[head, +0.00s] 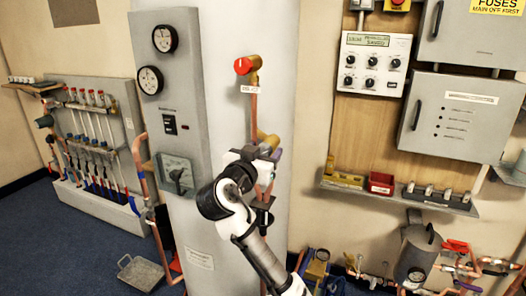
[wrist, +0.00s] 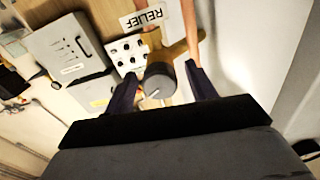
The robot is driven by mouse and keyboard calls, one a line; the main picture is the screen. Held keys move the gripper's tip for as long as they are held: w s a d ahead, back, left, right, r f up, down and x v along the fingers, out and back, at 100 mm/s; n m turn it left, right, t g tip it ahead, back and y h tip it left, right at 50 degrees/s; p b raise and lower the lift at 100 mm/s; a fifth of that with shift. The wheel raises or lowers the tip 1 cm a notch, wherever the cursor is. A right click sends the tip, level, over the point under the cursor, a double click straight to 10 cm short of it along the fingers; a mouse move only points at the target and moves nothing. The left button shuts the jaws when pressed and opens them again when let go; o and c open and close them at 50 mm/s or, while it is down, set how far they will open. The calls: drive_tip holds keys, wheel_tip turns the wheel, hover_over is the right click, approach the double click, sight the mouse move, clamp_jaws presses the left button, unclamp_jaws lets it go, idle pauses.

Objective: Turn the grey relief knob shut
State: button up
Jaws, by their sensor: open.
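The grey relief knob (wrist: 160,80) is a round dark-grey cap with a white pointer mark, on a brass valve body. In the wrist view it lies between the two fingertips of my gripper (wrist: 161,70). The fingers are open, one on each side, with a visible gap on both sides. A white RELIEF label (wrist: 141,18) is near the valve. In the head view my gripper (head: 262,154) is at the lower brass valve (head: 268,139) on the white cylinder; it largely hides the knob there.
A red knob (head: 243,66) on another brass valve is above, joined by a copper pipe (head: 254,112). A grey gauge panel (head: 173,105) stands to the left. A shelf (head: 400,195) with a red bin (head: 381,183) is on the wall to the right.

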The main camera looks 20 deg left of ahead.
drive_tip(key=shift+c, duration=0.4)
drive_tip(key=c, duration=0.9)
drive_tip(key=shift+n, duration=0.3)
drive_tip(key=n, duration=0.5)
drive_tip(key=shift+p, duration=0.35)
drive_tip(key=n+p, duration=0.1)
drive_tip(key=n, duration=0.5)
drive_tip(key=shift+n+p, duration=0.3)
drive_tip(key=shift+n, duration=0.1)
drive_tip(key=o, duration=1)
